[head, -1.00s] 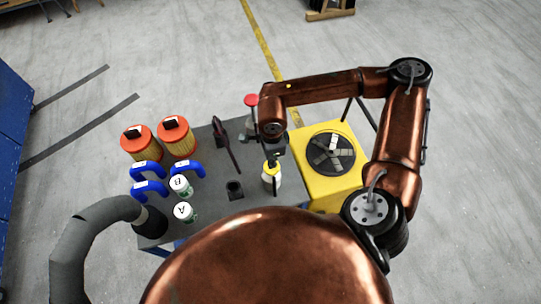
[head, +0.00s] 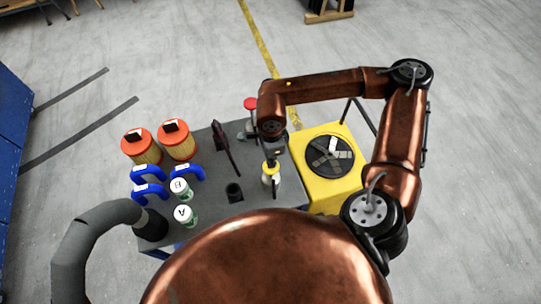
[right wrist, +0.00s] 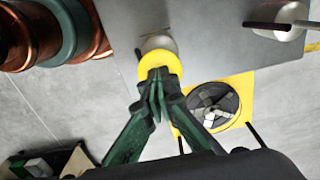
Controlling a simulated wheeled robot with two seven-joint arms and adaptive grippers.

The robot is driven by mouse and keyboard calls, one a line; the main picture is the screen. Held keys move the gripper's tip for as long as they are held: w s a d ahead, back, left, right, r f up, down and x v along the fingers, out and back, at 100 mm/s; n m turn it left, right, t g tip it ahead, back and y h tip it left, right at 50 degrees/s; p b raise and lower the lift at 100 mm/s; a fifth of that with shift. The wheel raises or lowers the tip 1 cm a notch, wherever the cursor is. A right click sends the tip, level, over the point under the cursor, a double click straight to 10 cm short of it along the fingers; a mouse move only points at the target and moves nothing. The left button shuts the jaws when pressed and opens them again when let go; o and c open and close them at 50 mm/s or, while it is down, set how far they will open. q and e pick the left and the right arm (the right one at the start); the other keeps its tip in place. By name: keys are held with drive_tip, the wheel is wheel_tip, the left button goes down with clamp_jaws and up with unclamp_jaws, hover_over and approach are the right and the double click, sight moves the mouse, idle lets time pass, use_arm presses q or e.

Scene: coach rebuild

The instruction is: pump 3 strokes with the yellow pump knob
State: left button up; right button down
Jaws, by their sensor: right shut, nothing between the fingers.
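The yellow pump knob (head: 270,166) sits on top of a pale bottle (head: 271,181) at the right part of the grey cart top. In the right wrist view the yellow knob (right wrist: 161,61) shows as a ring-like disc with the pale bottle (right wrist: 158,43) beyond it. My right gripper (head: 271,155) is right over the knob, mostly hidden under its wrist in the head view. In the right wrist view its green fingers (right wrist: 158,78) are together, with nothing between them, and their tips overlap the knob. I cannot tell whether they touch it. My left gripper is not in view.
A yellow box with a round black fan (head: 329,156) stands right of the cart (head: 215,214). Two orange-topped filters (head: 175,140), blue handles (head: 149,190), bottles A (head: 185,215) and B (head: 181,188), a black cup (head: 234,192) and a red-topped item (head: 250,104) are around.

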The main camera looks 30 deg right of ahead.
wheel_tip(320, 180, up, 8)
drive_tip(key=p, duration=0.3)
drive_tip(key=shift+f+p, duration=0.15)
drive_tip(key=shift+p, duration=0.15)
drive_tip(key=shift+f, duration=0.1)
idle(0.8)
wheel_tip(320, 180, down, 5)
drive_tip(key=b, duration=0.4)
drive_tip(key=shift+b, duration=0.3)
drive_tip(key=shift+s+f+b, duration=0.1)
drive_tip(key=shift+f+b, duration=2.95)
drive_tip(key=shift+f, duration=0.55)
drive_tip(key=shift+r+p, duration=0.6)
drive_tip(key=shift+r, duration=0.35)
drive_tip(key=shift+r+p, duration=2.55)
drive_tip(key=shift+r, duration=2.75)
